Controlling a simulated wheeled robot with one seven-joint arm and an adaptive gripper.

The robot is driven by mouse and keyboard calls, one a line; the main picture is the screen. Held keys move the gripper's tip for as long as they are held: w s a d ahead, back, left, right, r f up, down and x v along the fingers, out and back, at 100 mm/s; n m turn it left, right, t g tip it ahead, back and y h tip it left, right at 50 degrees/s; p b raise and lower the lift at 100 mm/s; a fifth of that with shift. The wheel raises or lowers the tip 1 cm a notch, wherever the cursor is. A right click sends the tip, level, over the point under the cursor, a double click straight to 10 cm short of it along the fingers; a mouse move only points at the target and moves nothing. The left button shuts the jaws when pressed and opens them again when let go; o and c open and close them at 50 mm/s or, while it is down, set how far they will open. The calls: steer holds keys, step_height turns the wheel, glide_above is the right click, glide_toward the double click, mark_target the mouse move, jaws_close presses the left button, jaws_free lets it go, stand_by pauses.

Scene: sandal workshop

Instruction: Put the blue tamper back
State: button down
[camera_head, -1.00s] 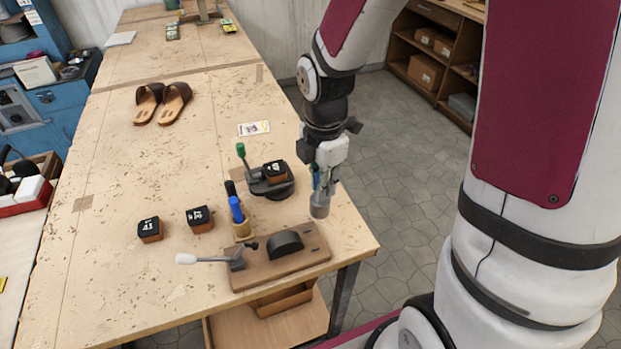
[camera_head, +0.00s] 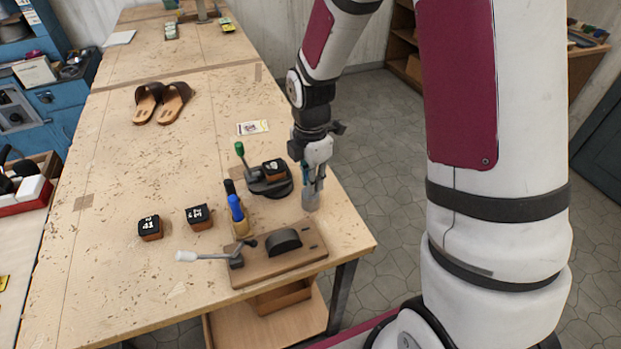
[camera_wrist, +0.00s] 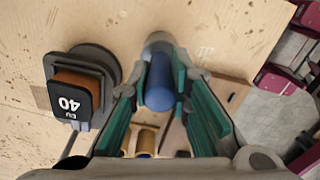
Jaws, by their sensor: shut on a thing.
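The blue tamper has a blue handle (camera_wrist: 161,84) and a grey cylindrical metal head (camera_head: 311,199). My gripper (camera_head: 316,172) is shut on its handle; in the wrist view the handle is between the two green-lined fingers. The tamper hangs roughly upright, head down, over the right part of the workbench. I cannot tell whether its head touches the top.
A wooden board with a lever and dark half-round block (camera_head: 284,241) lies at the bench's front. A round dark stand with a black-topped block (camera_head: 275,169) and green-knobbed lever is left of my gripper. Two black-topped blocks (camera_head: 150,228) (camera_head: 199,217) and sandals (camera_head: 160,102) lie further left.

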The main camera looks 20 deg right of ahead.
steer(key=c, duration=1.5)
jaws_free()
steer(key=shift+f, duration=0.1)
step_height(320, 180, up, 12)
steer(key=shift+r+b, duration=0.1)
steer(key=shift+b, duration=0.4)
steer(key=s+r+m+t, duration=0.1)
steer(key=s+r+m, duration=0.3)
steer(key=s+m, duration=0.2)
steer(key=s+r+m+t, duration=0.2)
steer(key=s+r+m, duration=0.2)
steer(key=s+m, duration=0.2)
steer(key=s+r+m+t, duration=0.2)
steer(key=s+r+m, duration=0.3)
steer(key=m, duration=0.3)
steer(key=shift+s+r+m, duration=0.1)
steer(key=shift+s+m, duration=0.3)
steer(key=shift+s, duration=0.15)
